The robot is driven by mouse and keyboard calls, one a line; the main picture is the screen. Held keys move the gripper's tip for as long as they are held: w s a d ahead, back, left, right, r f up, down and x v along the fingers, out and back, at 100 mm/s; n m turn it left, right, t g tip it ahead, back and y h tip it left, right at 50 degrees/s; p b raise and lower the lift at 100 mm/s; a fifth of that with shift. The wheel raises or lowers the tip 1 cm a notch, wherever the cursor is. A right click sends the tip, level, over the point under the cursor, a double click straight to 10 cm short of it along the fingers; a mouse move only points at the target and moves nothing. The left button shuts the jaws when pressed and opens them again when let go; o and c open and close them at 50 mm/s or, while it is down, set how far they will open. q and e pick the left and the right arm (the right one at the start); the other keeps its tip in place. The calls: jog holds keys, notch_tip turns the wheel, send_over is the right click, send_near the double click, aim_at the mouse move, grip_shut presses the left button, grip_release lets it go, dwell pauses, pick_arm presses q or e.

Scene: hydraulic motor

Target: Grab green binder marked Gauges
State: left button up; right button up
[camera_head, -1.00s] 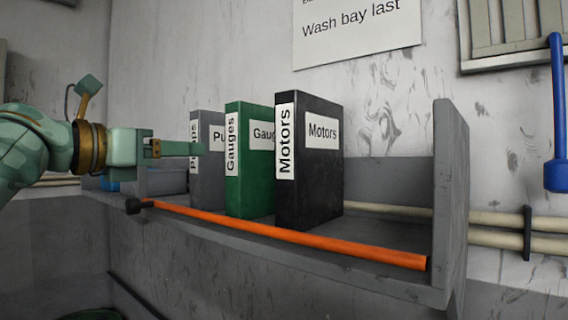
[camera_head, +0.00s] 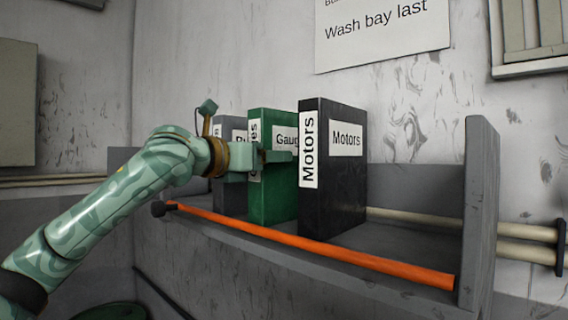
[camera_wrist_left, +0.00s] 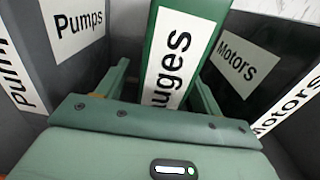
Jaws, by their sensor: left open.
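The green binder marked Gauges (camera_head: 273,198) stands upright on the shelf, between the grey Pumps binder (camera_head: 229,187) and the black Motors binder (camera_head: 334,190). My left gripper (camera_head: 276,157) is at the green binder's spine in the head view and hides part of its label. In the left wrist view the Gauges spine (camera_wrist_left: 180,50) stands between the two open fingers of my left gripper (camera_wrist_left: 162,85), one finger on each side. Whether the fingers touch it cannot be told. The Pumps binder (camera_wrist_left: 75,40) is left and the Motors binder (camera_wrist_left: 245,60) right. My right gripper is not in view.
An orange bar (camera_head: 320,248) runs along the shelf's front edge, below the gripper. The shelf's grey end wall (camera_head: 481,215) stands at the right, with free room between it and the Motors binder. Beige pipes (camera_head: 530,240) run along the wall.

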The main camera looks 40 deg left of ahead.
pick_arm(q)
jog(key=shift+w+d, duration=0.15)
jog(key=shift+w, duration=1.05)
jog(key=shift+s, duration=0.2)
jog(key=c, duration=1.3)
jog(key=shift+c, duration=0.5)
